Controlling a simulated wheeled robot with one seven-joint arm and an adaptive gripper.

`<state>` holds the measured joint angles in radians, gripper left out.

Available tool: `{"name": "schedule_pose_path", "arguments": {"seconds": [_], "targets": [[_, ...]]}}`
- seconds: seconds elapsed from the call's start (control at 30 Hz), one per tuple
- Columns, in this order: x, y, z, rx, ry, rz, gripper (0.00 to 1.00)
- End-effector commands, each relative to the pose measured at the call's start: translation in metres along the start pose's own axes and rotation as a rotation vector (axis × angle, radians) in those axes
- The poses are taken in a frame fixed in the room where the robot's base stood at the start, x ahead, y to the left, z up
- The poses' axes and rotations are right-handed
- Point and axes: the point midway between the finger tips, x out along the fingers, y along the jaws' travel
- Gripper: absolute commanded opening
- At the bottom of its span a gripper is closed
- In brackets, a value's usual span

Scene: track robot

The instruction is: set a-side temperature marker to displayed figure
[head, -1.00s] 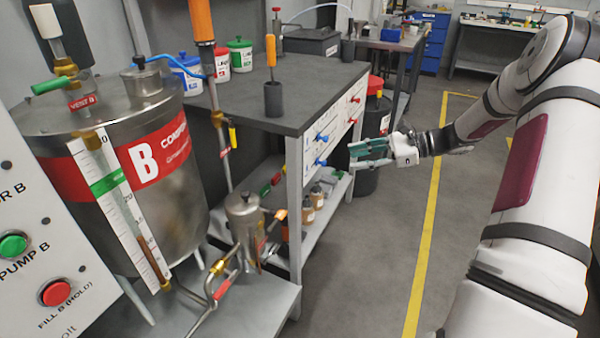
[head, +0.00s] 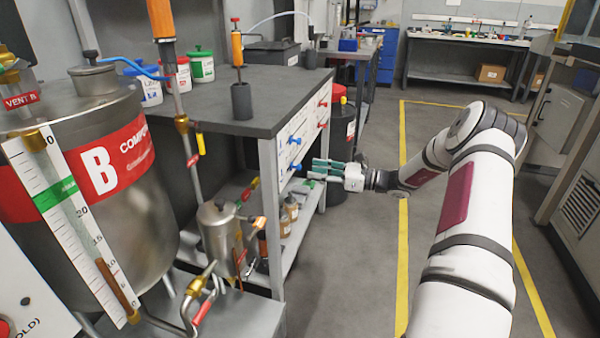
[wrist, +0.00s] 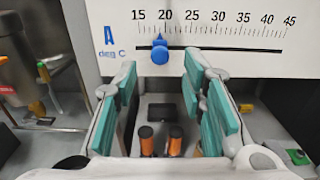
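The a-side temperature scale (wrist: 210,30) fills the top of the wrist view, marked "A deg C" in blue with figures 15 to 45. Its blue marker (wrist: 159,50) points just left of 20, at roughly 19. My gripper (wrist: 163,75) is open and empty, its teal-padded fingers apart on either side below the marker, not closed on it. In the head view, my gripper (head: 314,170) is at the bench-end panel, close to the lower blue marker (head: 296,167). No displayed temperature figure is readable in either view.
The panel also carries an upper blue marker (head: 295,140) and red markers (head: 322,104). Below it is a shelf with bottles (head: 291,208). Steel tank B (head: 110,200) stands at left. The floor (head: 365,265) right of the bench is free.

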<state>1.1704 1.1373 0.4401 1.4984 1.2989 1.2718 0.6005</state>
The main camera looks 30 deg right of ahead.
Motion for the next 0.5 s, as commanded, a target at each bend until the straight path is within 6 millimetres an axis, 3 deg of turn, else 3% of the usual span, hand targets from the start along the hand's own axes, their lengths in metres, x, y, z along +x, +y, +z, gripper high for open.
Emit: {"name": "schedule_pose_path", "arguments": {"seconds": [0.2,0.5], "targets": [[0.038,0.000,-0.002,-0.001,0.000,0.002,0.38],[0.058,0.000,0.000,-0.001,0.001,0.000,0.38]]}}
